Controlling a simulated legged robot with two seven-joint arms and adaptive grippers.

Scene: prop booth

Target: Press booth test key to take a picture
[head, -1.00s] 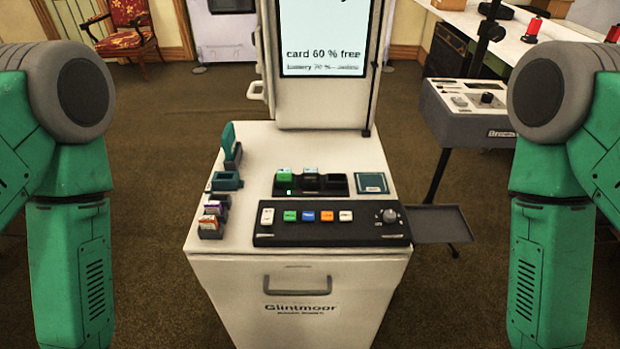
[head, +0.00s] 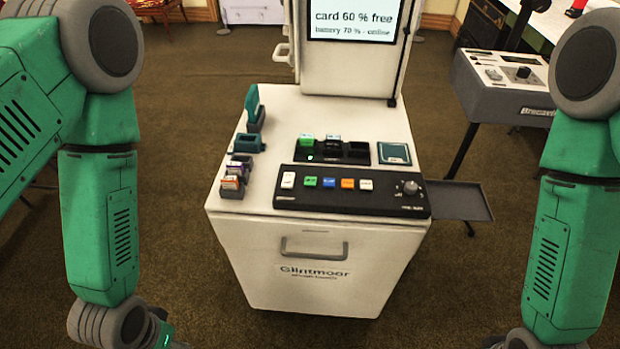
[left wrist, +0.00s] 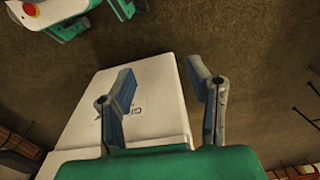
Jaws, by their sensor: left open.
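The white photo booth cabinet (head: 300,258) stands ahead of me. On its top lies a black key panel (head: 350,191) with a row of white, green, blue, orange and white keys and a grey knob (head: 411,187) at its right end. I cannot read the key labels. The screen (head: 352,22) above shows "card 60 % free" and a battery line. My left gripper (left wrist: 160,98) is open and empty in the left wrist view, with the cabinet's front beyond its fingers. In the head view the left arm hangs at the left; its fingers are out of frame. My right gripper is not in view.
Behind the panel sit a black charger dock (head: 333,149) with a green battery and a teal pad (head: 394,153). Card holders (head: 236,175) and a teal upright device (head: 254,108) stand on the left. A grey side tray (head: 455,201) and a console (head: 508,85) are at right.

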